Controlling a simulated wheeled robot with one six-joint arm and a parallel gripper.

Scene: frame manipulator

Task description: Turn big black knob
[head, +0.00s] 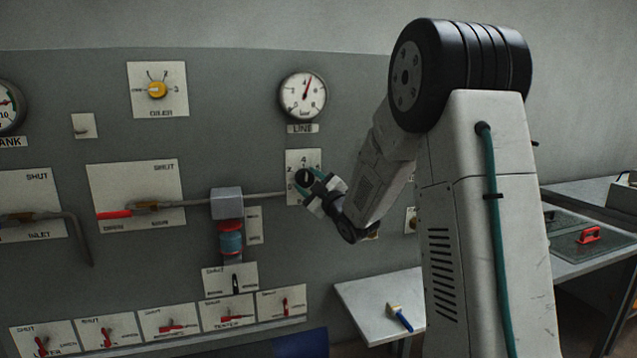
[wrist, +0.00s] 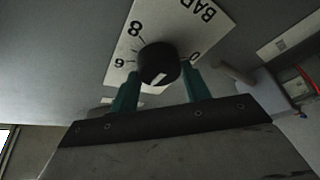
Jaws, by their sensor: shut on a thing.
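The big black knob (head: 305,177) sits on a white scale plate (head: 297,159) on the grey panel, left of my arm. In the wrist view the knob (wrist: 158,62) shows a white mark on its near face. Its plate (wrist: 178,28) carries the digits 8, 6 and 0 and the letters BAR. My gripper (head: 313,184) is at the knob, its green fingers on either side. In the wrist view my gripper (wrist: 161,76) is shut on the knob. The mark lies between the fingers; part of the scale is hidden.
A pressure gauge (head: 302,96) labelled LINE hangs above the knob. A yellow knob (head: 157,89) and several red levers are further left. A white table (head: 362,306) with a brush stands below.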

